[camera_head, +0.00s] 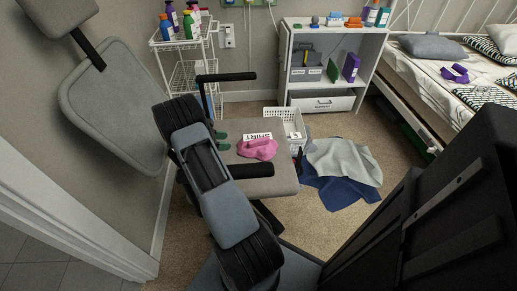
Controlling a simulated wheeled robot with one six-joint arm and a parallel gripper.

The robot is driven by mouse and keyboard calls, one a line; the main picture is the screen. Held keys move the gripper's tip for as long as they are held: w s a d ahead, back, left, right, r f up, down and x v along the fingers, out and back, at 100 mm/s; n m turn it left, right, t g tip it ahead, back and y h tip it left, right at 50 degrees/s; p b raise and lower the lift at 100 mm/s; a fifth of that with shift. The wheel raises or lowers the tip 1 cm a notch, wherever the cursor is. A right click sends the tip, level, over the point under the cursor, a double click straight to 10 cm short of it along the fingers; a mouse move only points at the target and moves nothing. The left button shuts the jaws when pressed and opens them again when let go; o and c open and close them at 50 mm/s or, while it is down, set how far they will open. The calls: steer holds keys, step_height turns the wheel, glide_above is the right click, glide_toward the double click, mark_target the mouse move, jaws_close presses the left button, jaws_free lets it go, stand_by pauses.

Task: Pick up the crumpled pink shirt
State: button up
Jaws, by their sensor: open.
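The crumpled pink shirt (258,149) lies in a small heap on the grey seat of an office chair (285,177), near the seat's middle. A white item with black lettering (257,136) sits right against its far side. My grey and black arm rises from the bottom of the view and passes left of the shirt, covering the seat's left part. The fingertips of my gripper cannot be made out; my arm hides that area. Small dark green items (223,141) show between my arm and the shirt; I cannot tell what they are.
Black armrests (228,77) flank the seat. A white basket (291,122) stands behind it. Grey and blue cloths (343,163) lie on the carpet to the right. A white shelf (335,60), a wire rack (184,75) and a bed (440,80) stand further back. Carpet is clear around the cloths.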

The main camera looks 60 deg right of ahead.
mark_target(248, 142)
steer(key=b+x, duration=0.1)
steer(key=x, duration=0.5)
steer(key=shift+a, duration=0.1)
steer(key=shift+b+x, duration=1.05)
steer(key=shift+x, duration=1.55)
steer(key=c, duration=1)
